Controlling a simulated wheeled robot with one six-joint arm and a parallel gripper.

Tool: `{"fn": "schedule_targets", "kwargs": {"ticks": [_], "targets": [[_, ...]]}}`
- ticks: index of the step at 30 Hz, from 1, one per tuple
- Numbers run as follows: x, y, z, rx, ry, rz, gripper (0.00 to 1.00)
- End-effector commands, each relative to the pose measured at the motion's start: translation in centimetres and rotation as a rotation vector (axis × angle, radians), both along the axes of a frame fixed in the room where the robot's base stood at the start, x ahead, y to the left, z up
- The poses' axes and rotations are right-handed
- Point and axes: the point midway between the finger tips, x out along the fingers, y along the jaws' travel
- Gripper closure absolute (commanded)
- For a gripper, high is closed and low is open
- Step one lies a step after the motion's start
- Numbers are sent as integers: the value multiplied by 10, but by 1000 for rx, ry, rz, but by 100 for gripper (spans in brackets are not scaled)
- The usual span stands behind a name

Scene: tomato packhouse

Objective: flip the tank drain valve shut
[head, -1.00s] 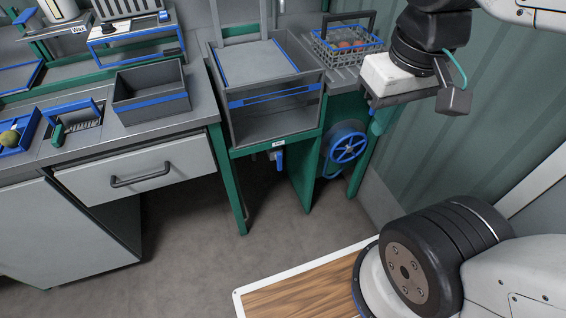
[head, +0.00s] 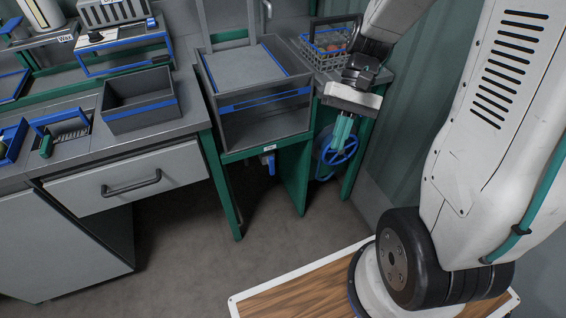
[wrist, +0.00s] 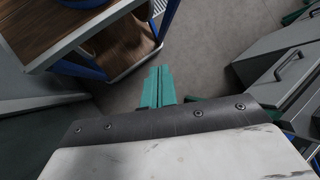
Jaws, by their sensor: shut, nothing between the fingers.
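The grey tank (head: 262,128) with a blue stripe stands in the green frame. Its drain valve shows below it, with a small blue lever (head: 271,166) hanging downward under a white label. My gripper (head: 340,143) is to the right of the valve, a clear distance away, in front of the blue handwheel. Its green fingers point down and are together with nothing between them. In the wrist view, the closed fingers (wrist: 158,84) show over the grey floor. The valve is not recognizable in the wrist view.
The blue handwheel (head: 343,150) is partly hidden behind my gripper. A green panel leg (head: 294,180) stands between the valve and the handwheel. A wire basket (head: 322,58) holds red tomatoes above. A drawer (head: 130,178) is at the left. The floor before the valve is clear.

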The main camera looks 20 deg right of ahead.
Motion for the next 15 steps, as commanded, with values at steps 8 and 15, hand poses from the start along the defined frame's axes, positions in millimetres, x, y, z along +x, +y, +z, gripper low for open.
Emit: {"fn": "schedule_targets", "kwargs": {"ticks": [8,15], "targets": [[36,-4,-56,233,87,-129,100],[65,-9,-111,439,100,-256,100]]}}
